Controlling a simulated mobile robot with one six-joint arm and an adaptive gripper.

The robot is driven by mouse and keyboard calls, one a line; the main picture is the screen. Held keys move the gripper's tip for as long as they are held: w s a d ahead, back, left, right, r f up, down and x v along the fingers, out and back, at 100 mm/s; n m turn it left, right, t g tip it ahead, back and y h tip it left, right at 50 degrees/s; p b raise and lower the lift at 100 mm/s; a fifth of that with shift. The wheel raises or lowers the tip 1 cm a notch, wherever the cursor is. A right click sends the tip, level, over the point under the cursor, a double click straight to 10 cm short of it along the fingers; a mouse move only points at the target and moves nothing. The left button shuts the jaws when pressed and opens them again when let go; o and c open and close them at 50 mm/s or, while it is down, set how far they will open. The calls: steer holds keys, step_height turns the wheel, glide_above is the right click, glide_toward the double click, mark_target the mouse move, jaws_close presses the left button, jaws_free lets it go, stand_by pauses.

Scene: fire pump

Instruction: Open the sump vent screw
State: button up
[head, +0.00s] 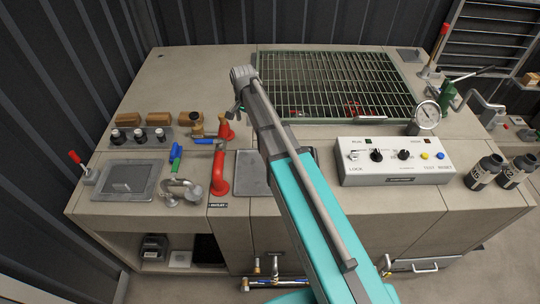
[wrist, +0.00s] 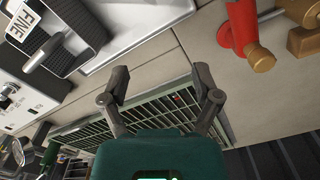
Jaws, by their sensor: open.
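I cannot tell which part is the sump vent screw; no label names it in either view. My gripper (head: 238,108) is at the far end of my arm, above the counter near the grating's left edge. In the wrist view my gripper (wrist: 162,84) has its two fingers spread, with nothing between them. A red pipe end with a brass tip (wrist: 247,35) and a brass fitting (wrist: 303,40) lie at upper right there, apart from the fingers. In the head view a red pipe (head: 220,175) stands left of my arm. Brass fittings (head: 257,265) are low at the counter front.
A green grating (head: 335,80) covers the back of the counter (head: 190,75). A white control box (head: 395,172) and gauge (head: 427,116) stand right of my arm. A part labelled FINE (wrist: 35,30) shows in the wrist view.

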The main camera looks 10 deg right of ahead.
steer(key=s+d+f+n+b, duration=0.2)
steer(key=s+d, duration=0.1)
steer(key=s, duration=0.3)
steer(key=s+d+f+n+b, duration=0.2)
steer(key=s+d+f+b, duration=0.1)
steer(key=s, duration=0.3)
steer(key=shift+s+f+n, duration=0.2)
steer(key=shift+s+n, duration=0.1)
steer(key=shift+s, duration=0.05)
steer(key=shift+s, duration=0.1)
steer(key=s+d+n, duration=0.3)
steer(key=s, duration=0.6)
stand_by(2.0)
